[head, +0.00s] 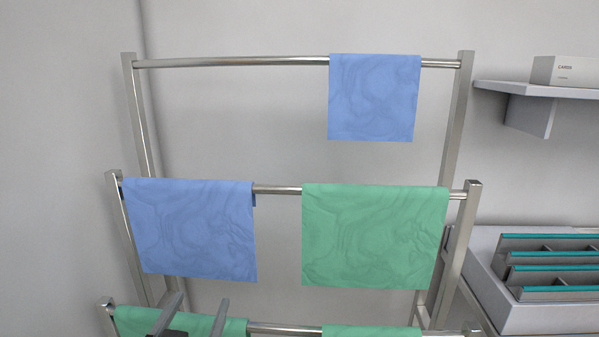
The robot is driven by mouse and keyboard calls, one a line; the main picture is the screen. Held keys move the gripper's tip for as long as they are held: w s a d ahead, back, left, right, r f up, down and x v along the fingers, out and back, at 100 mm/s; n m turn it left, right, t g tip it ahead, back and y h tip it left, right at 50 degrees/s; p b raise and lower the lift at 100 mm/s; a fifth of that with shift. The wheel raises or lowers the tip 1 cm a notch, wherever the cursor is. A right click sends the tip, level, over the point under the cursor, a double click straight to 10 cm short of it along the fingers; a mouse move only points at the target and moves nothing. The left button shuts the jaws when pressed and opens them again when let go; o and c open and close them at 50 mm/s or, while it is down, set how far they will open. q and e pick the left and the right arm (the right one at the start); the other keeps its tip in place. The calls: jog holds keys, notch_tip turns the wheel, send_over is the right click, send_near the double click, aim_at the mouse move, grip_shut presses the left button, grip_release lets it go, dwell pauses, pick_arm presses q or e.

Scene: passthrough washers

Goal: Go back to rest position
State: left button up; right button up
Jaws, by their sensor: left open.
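My left gripper (195,318) is at the bottom edge of the head view, its two grey fingers apart with nothing seen between them. It is in front of the lowest rail of a metal drying rack (463,130), overlapping a green towel (137,319) that hangs there. The rest of my left arm is below the picture. My right gripper is not in view.
A blue towel (374,97) hangs on the top rail. A blue towel (190,228) and a green towel (375,235) hang on the middle rail. Another green towel (370,332) is low down. At right are a shelf (540,90) with a white box (566,71) and a tray (545,318) with teal-edged dividers.

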pick_arm(q)
jog(key=s+f+g, duration=1.3)
jog(key=s+f, duration=0.6)
jog(key=s, duration=0.2)
jog(key=s+f+g+b, duration=0.1)
jog(key=s+f+b, duration=0.1)
jog(key=f, duration=1.2)
jog(key=s+f+g+b, duration=0.1)
jog(key=s+f, duration=0.1)
jog(key=f, duration=1.2)
jog(key=s+a+f+m+g+b, duration=0.1)
jog(key=s+a+f+b, duration=0.1)
jog(key=s+f, duration=1.2)
jog(key=shift+s+a+f+b, duration=0.25)
jog(key=shift+a+b, duration=0.15)
jog(key=shift+b, duration=0.15)
